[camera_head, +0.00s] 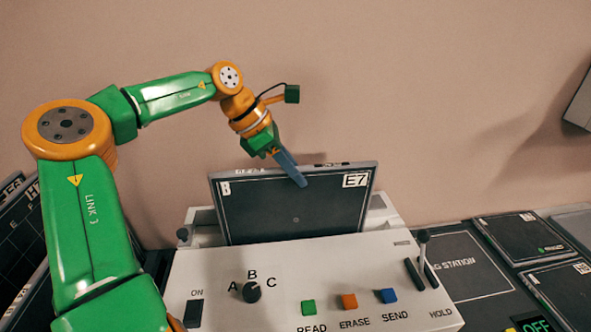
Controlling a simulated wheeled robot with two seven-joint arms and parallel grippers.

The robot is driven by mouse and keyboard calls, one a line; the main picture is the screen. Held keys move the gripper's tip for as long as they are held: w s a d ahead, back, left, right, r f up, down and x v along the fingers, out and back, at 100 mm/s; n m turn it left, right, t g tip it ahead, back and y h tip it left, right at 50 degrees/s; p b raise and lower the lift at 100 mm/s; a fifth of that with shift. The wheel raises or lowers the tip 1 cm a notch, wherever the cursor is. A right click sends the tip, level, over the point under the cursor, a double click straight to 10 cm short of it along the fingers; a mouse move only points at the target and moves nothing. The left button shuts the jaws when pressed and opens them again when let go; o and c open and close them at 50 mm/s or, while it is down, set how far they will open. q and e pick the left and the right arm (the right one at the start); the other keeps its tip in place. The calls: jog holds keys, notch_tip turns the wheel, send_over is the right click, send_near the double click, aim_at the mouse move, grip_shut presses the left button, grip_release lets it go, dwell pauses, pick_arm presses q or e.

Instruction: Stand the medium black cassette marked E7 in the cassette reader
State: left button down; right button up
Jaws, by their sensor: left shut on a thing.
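The black cassette marked E7 (295,208) stands nearly upright, slightly tilted, at the back of the white cassette reader (220,272). Its lower edge is hidden behind the reader's front panel, so I cannot tell how deep it sits. My left gripper (301,180) is shut on the cassette's top edge, right of the middle, with one blue-grey finger in front of its face. My right gripper is not in view.
The reader's front has a black knob (252,291), green, orange and blue buttons, and a lever (423,250) at right. More cassettes lie at right (526,238). Dark panels stand at left (22,225).

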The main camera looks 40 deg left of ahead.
aim_at(275, 170)
pick_arm(q)
jog(key=shift+f+b, duration=0.75)
jog(key=shift+f, duration=0.3)
jog(key=c, duration=1)
grip_release()
jog(key=shift+o, duration=1.3)
jog(key=shift+s+d, duration=0.15)
jog(key=v, duration=0.7)
jog(key=shift+r, duration=0.2)
